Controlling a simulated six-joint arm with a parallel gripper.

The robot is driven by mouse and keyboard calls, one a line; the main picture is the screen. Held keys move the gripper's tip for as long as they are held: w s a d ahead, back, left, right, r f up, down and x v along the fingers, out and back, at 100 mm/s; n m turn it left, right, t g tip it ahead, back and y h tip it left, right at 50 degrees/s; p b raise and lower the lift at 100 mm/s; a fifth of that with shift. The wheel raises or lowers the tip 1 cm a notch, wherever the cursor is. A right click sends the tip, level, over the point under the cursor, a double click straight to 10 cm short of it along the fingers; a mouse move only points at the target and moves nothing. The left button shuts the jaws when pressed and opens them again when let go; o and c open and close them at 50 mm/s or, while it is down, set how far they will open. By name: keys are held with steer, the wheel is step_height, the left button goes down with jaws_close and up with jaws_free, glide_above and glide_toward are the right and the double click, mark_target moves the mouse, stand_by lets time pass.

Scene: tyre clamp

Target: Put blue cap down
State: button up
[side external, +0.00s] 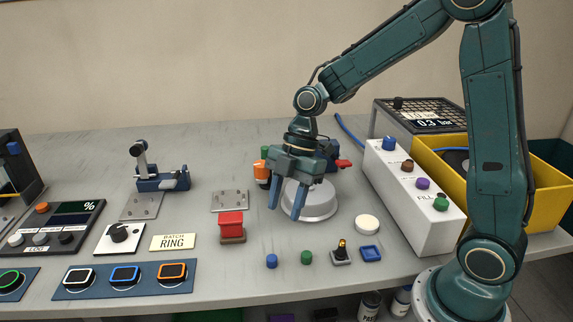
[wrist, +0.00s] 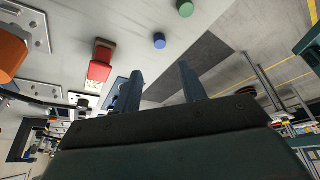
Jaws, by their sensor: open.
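A small blue cap (side external: 271,261) stands on the grey table near its front edge, left of a green cap (side external: 306,257). In the wrist view the blue cap (wrist: 159,41) shows beyond the fingertips, with the green cap (wrist: 185,8) above it near the top edge. My gripper (side external: 285,212) is open, with its two blue-grey fingers pointing down above the table, behind and higher than the blue cap. In the wrist view nothing is held between the fingers (wrist: 160,72), and the blue cap is apart from them.
A round white dish (side external: 318,207) lies behind my gripper. A red block (side external: 231,222) stands to the left. A small lever switch (side external: 341,254) and a blue square (side external: 370,254) lie right of the caps. A white box with coloured knobs (side external: 408,205) borders the right side.

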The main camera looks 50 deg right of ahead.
steer(key=shift+d+r, duration=0.15)
steer(key=shift+r, duration=0.2)
stand_by(0.4)
steer(key=s+d+r+m+t+h, duration=0.2)
steer(key=s+r+m, duration=0.3)
steer(key=s+m, duration=0.4)
steer(key=s+d+r+m+t+h, duration=0.2)
steer(key=s+r+m, duration=0.4)
steer(key=s+m, duration=0.3)
steer(key=shift+d+r+t, duration=0.2)
steer(key=shift+d+t, duration=0.6)
steer(key=shift+d, duration=0.05)
